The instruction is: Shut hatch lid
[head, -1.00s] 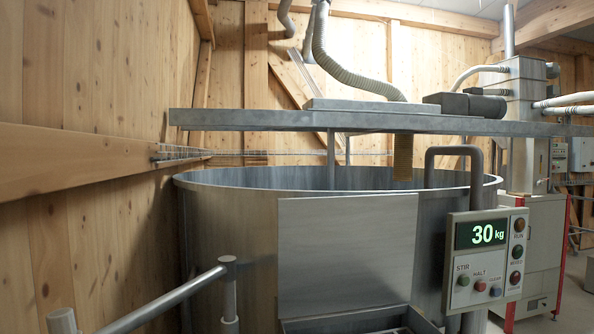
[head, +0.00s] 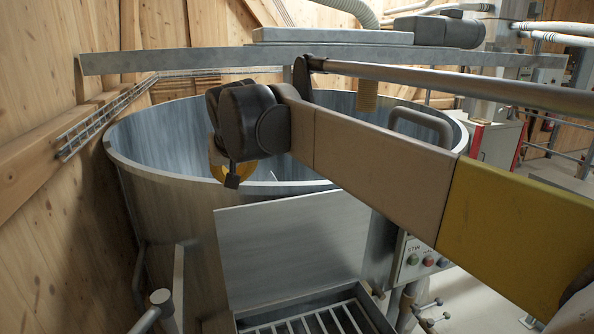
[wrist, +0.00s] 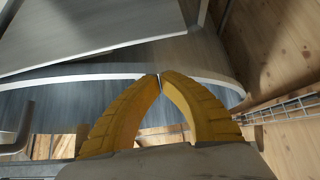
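The hatch lid (head: 290,250) is a flat grey metal plate. It stands raised, leaning against the front of the big round mixer tank (head: 165,205), behind a grated hatch opening (head: 318,322). My gripper (head: 217,163) is above the tank's near rim, up and left of the lid and apart from it; my dark wrist hides much of it. In the wrist view its yellow fingers (wrist: 160,76) have their tips together with nothing between them. A grey plate, likely the lid (wrist: 90,28), shows at upper left there.
A metal beam (head: 170,60) crosses above the tank. A wire cable tray (head: 105,115) runs along the wooden wall at left. A handrail (head: 165,310) stands front left. The control box (head: 415,262) is partly hidden behind my arm, right of the lid.

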